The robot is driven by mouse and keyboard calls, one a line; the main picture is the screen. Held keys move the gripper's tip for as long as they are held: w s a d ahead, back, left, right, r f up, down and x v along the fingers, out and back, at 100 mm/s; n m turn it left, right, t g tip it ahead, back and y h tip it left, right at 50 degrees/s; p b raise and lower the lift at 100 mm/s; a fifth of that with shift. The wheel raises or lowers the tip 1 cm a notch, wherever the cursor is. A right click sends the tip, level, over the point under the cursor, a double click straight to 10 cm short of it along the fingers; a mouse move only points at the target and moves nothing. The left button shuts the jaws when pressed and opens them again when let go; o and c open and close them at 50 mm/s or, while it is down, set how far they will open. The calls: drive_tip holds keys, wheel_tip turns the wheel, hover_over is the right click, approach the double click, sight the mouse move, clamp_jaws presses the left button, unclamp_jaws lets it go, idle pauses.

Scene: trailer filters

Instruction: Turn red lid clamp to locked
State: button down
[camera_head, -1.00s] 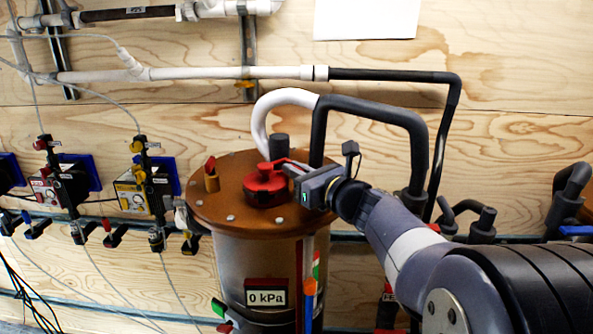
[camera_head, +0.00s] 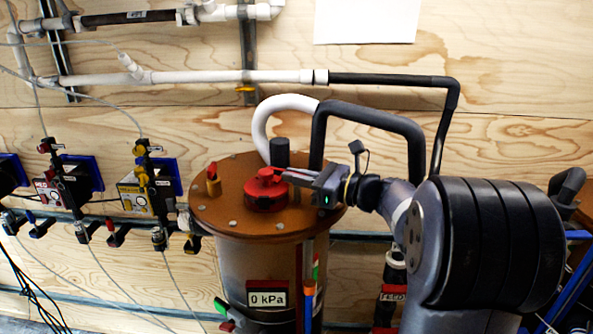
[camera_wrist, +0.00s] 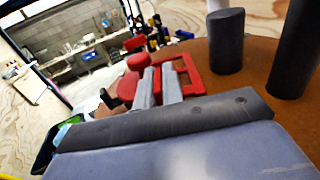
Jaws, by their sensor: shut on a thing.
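The red lid clamp (camera_head: 264,193) sits on the brown round lid (camera_head: 232,223) of the filter vessel in the head view. My gripper (camera_head: 284,175) reaches in from the right, with its fingertips at the clamp's handle. In the wrist view the two grey fingers (camera_wrist: 157,87) are close together against the red clamp (camera_wrist: 186,80), whose frame-like handle shows at their right. The jaws are shut on the clamp's handle. The fingers hide part of the handle, and I cannot read any lock mark.
A small red-topped valve (camera_head: 212,178) stands on the lid at left, and a dark stub (camera_head: 280,152) stands behind the clamp. A black pipe (camera_head: 385,117) arches behind my gripper. The vessel's gauge (camera_head: 268,299) reads 0 kPa.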

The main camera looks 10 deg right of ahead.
drive_tip(key=shift+n+g+y, duration=0.5)
drive_tip(key=shift+g, duration=0.2)
drive_tip(key=c, duration=1.5)
unclamp_jaws()
drive_tip(key=shift+c, duration=0.2)
drive_tip(key=b+v, duration=0.1)
drive_tip(key=v, duration=0.9)
drive_tip(key=shift+s+d+b, duration=0.3)
